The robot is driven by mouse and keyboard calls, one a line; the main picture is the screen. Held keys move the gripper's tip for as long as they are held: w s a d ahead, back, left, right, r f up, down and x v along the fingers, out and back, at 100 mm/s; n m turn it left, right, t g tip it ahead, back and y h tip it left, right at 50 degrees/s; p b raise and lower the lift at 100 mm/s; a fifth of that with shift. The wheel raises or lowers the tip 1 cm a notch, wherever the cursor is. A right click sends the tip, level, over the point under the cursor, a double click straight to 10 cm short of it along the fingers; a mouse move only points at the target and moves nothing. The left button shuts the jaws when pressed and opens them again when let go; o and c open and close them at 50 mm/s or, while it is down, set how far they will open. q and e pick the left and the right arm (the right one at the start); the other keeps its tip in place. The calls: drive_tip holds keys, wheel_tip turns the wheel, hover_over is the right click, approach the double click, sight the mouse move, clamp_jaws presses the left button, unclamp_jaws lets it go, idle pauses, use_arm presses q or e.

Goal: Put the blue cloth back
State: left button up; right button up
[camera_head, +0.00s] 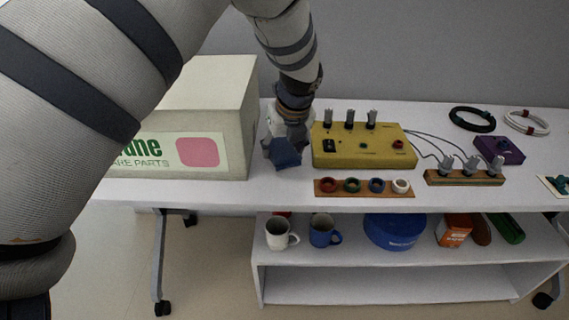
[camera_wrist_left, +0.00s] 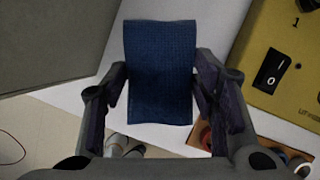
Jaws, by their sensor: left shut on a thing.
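The blue cloth (camera_head: 287,155) is in my left gripper (camera_head: 285,148), between the spare parts box and the yellow device. In the left wrist view the cloth (camera_wrist_left: 160,70) is a dark blue, roughly rectangular piece between the two fingers of the left gripper (camera_wrist_left: 162,100). The fingers are shut on it at both sides. White tabletop shows around the cloth; I cannot tell whether the cloth touches it. My right gripper is not in view.
A large pale box (camera_head: 212,110) stands left of the gripper. A yellow device (camera_head: 350,155) with grey knobs stands close on the right. A wooden strip with coloured rings (camera_head: 334,191) lies in front. Mugs and a blue round container (camera_head: 394,232) stand on the shelf below.

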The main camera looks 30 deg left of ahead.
use_arm(q)
wheel_tip(320, 180, down, 4)
drive_tip(key=shift+f, duration=0.1)
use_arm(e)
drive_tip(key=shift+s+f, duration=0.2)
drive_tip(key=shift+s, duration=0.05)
use_arm(q)
drive_tip(key=shift+f, duration=0.15)
drive_tip(key=o, duration=1.1)
drive_tip(key=p+v, duration=0.1)
drive_tip(key=v, duration=1.1)
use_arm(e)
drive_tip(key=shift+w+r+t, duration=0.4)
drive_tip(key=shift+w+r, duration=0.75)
